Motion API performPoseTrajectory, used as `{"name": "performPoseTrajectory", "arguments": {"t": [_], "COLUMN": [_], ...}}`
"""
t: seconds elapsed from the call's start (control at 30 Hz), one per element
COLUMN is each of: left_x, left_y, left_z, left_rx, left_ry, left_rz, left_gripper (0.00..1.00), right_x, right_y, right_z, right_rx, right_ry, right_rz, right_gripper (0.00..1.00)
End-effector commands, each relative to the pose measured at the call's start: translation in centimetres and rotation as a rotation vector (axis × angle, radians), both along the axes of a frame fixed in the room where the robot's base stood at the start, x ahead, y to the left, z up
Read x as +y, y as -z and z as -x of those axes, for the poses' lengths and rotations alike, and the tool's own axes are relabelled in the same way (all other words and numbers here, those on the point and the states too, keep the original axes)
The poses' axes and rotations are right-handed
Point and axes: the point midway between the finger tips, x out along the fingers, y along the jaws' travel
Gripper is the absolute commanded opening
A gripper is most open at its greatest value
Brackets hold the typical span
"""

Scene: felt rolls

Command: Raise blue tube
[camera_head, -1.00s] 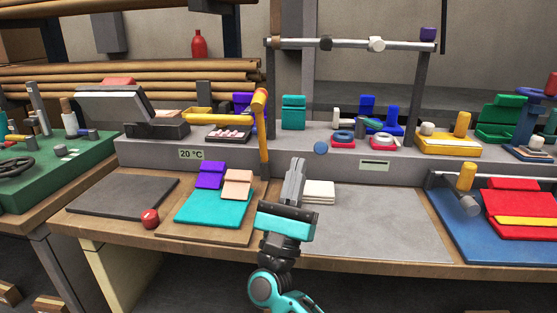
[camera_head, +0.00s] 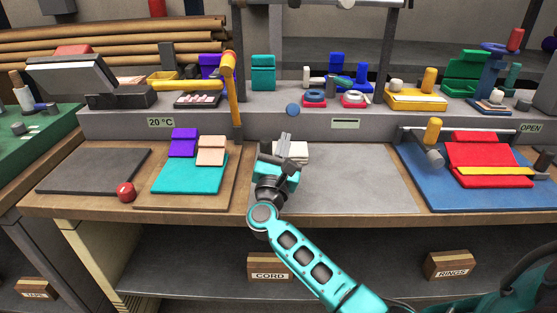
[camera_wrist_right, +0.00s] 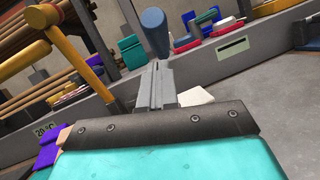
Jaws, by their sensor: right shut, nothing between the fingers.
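The blue tube (camera_head: 292,109) shows as a small round blue end at the front edge of the grey shelf, above the bench. In the right wrist view the blue tube (camera_wrist_right: 156,34) looks longer, just beyond the fingertips. My right gripper (camera_head: 286,137) is shut and empty, below the tube and apart from it in the head view. Its closed fingers (camera_wrist_right: 157,70) point towards the tube in the wrist view. How the tube is fixed at its far end cannot be told. My left gripper is not in view.
A yellow hammer-like post (camera_head: 231,90) stands left of the gripper. A cream folded stack (camera_head: 296,151) lies beside it. Blue and red ring pieces (camera_head: 314,97) stand on the shelf behind. The grey mat (camera_head: 350,185) to the right is clear.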

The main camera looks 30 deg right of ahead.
Motion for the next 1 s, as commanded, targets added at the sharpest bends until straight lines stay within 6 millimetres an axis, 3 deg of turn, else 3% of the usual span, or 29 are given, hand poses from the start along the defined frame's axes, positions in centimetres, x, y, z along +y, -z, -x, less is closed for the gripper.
{"name": "performPoseTrajectory", "arguments": {"t": [0.03,0.2,0.77,1.0], "left_x": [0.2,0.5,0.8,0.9], "left_y": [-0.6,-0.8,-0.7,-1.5], "left_z": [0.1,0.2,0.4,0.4], "left_rx": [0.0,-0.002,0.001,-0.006], "left_ry": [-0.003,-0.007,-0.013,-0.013], "left_rz": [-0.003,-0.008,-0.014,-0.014], "left_gripper": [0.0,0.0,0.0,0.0], "right_x": [-0.3,-1.1,-1.3,-1.3], "right_y": [-1.4,-2.8,-3.3,-4.7], "right_z": [-0.1,-0.4,-0.7,-2.3], "right_rx": [-0.003,-0.002,0.003,0.057], "right_ry": [-0.001,-0.002,-0.001,-0.002], "right_rz": [0.002,0.001,-0.002,-0.042], "right_gripper": [0.0,0.0,0.0,0.0]}}
